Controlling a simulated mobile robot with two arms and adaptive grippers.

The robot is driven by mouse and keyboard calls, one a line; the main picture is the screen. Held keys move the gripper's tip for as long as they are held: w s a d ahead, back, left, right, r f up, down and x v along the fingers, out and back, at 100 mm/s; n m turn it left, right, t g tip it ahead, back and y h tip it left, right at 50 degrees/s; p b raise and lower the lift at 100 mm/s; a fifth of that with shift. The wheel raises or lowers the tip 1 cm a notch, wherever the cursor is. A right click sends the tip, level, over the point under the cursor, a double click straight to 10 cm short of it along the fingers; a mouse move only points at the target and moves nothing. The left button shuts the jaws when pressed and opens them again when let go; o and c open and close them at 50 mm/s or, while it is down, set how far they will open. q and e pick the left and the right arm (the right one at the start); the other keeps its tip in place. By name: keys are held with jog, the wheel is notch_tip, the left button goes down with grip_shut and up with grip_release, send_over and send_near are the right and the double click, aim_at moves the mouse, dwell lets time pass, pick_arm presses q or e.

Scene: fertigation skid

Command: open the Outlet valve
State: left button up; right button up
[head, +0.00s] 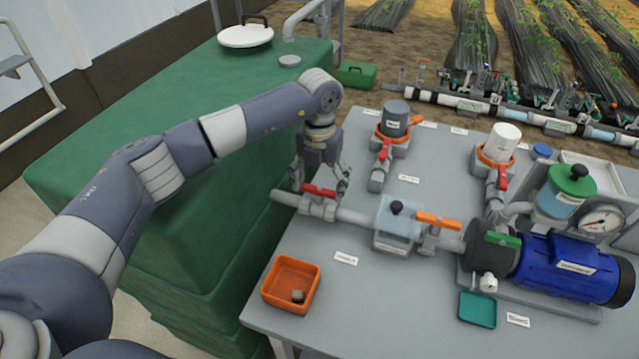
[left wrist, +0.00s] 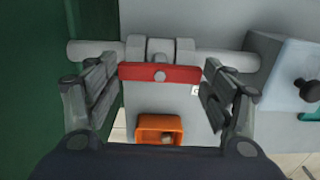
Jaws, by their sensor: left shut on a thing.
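A valve with a red bar handle (head: 319,190) sits on the grey pipe at the left edge of the grey table. The handle lies roughly along the pipe, also in the left wrist view (left wrist: 160,73). My left gripper (head: 320,188) points down over this valve. Its fingers (left wrist: 158,85) are spread wide and shut on the two ends of the red handle. A second valve with an orange handle (head: 438,221) is on the same line, between a clear-bodied unit and the pump. The small labels are too blurred to tell which valve is the Outlet. My right gripper is not in view.
An orange tray (head: 291,284) with a small part stands at the table's front left. A blue pump (head: 570,268) and a gauge (head: 601,222) are at the right. Two more red-handled valves (head: 384,151) are behind. A big green tank (head: 190,160) stands left of the table.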

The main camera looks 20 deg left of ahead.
aim_at(319, 190)
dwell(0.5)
pick_arm(q)
jog(key=o, duration=1.1)
jog(key=shift+c, duration=0.2)
jog(key=shift+r, duration=0.5)
notch_tip(319, 190, up, 11)
jog(key=shift+f, duration=0.1)
